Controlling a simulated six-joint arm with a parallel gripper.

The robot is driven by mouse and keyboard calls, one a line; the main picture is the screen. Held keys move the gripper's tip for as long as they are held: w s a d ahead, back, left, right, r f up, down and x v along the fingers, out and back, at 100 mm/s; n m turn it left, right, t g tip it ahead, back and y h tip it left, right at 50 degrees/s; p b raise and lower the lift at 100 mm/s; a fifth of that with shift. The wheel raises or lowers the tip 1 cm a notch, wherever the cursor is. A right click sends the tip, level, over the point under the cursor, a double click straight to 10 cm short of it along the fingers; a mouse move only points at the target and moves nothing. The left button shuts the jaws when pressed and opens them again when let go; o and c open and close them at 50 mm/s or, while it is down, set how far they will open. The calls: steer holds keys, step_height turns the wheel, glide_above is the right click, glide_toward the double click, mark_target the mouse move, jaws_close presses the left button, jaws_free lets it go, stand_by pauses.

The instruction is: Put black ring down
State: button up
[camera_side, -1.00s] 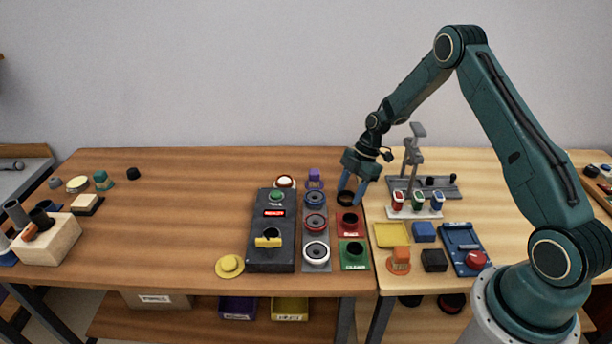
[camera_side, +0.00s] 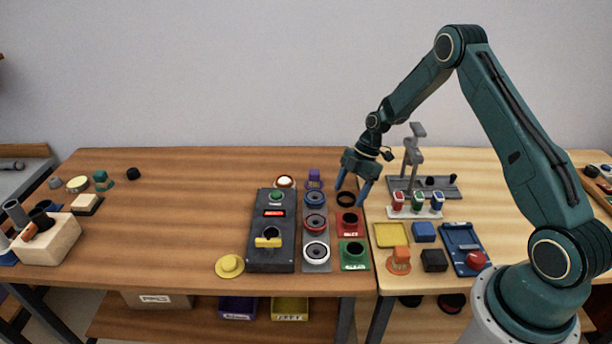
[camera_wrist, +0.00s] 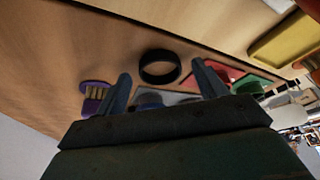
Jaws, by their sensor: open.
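The black ring (camera_side: 346,199) lies flat on the wooden table, just behind the red tray. It also shows in the wrist view (camera_wrist: 159,67), ahead of and between my fingers. My gripper (camera_side: 354,194) is open, with its two blue-grey fingers spread on either side of the ring. In the wrist view my gripper (camera_wrist: 162,84) holds nothing, and the ring stands clear of both fingers.
The red tray (camera_side: 349,222) and green tray (camera_side: 354,255) lie in front of the ring. A grey strip with speakers (camera_side: 316,224) is to the left. A grey stand (camera_side: 413,160) and a white rack (camera_side: 414,212) stand to the right.

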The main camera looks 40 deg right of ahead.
steer(key=v, duration=0.7)
steer(key=shift+r, duration=0.2)
stand_by(0.4)
steer(key=s+a+r+m+t+h, duration=0.15)
steer(key=s+a+r+m, duration=0.3)
steer(key=r, duration=0.55)
steer(key=s+a+r+m+h, duration=0.25)
steer(key=s+a+r, duration=0.3)
steer(key=r, duration=0.55)
steer(key=s+a+r+m+t, duration=0.1)
steer(key=s+a+m, duration=0.1)
steer(key=s, duration=0.4)
steer(key=s+a+r+m+t, duration=0.1)
steer(key=s+a+r+m, duration=0.1)
steer(key=s+m, duration=0.2)
steer(key=s+a+r+m+t, duration=0.1)
steer(key=s+m, duration=0.2)
steer(key=s, duration=0.6)
steer(key=shift+a+r+h, duration=0.3)
steer(key=shift+a+r, duration=0.05)
steer(key=shift+a, duration=0.05)
